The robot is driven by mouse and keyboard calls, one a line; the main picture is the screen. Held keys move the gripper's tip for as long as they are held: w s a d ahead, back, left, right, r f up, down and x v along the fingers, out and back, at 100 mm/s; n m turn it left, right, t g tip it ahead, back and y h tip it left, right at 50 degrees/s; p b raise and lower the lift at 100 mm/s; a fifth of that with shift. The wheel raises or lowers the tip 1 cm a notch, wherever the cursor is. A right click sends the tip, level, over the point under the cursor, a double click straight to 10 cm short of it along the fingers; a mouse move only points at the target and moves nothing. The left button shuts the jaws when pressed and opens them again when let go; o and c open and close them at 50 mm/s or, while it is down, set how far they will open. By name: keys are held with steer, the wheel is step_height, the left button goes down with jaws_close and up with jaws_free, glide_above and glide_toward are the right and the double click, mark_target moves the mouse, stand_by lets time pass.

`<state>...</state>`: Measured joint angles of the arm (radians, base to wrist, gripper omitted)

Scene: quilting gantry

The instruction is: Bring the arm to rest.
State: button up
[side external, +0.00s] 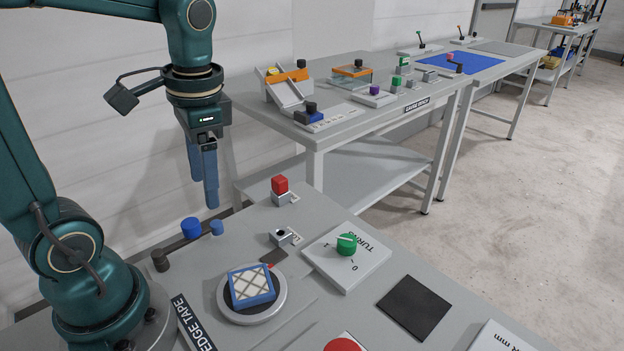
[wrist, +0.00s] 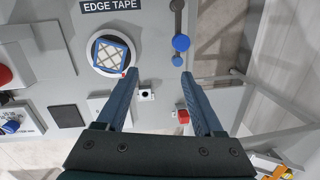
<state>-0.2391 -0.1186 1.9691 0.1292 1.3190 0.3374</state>
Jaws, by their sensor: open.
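No object is held. A blue patterned block (side external: 251,286) lies on a round grey disc (side external: 262,313) in front of it. A red cube (side external: 280,184) sits on a small grey holder to its right.
A green knob (side external: 347,244) stands on a white plate, near a small block with a hole (side external: 283,237). A blue knob (side external: 191,228) and a dark knob (side external: 160,260) are at the table's left. A black square (side external: 413,307) lies at right. A second bench (side external: 345,125) stands behind.

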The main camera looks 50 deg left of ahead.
steer(key=s+d+n+t+h, duration=0.1)
steer(key=s+d+t, duration=0.1)
steer(key=d+t, duration=0.4)
steer(key=shift+d+n, duration=0.3)
steer(key=shift+d, duration=0.25)
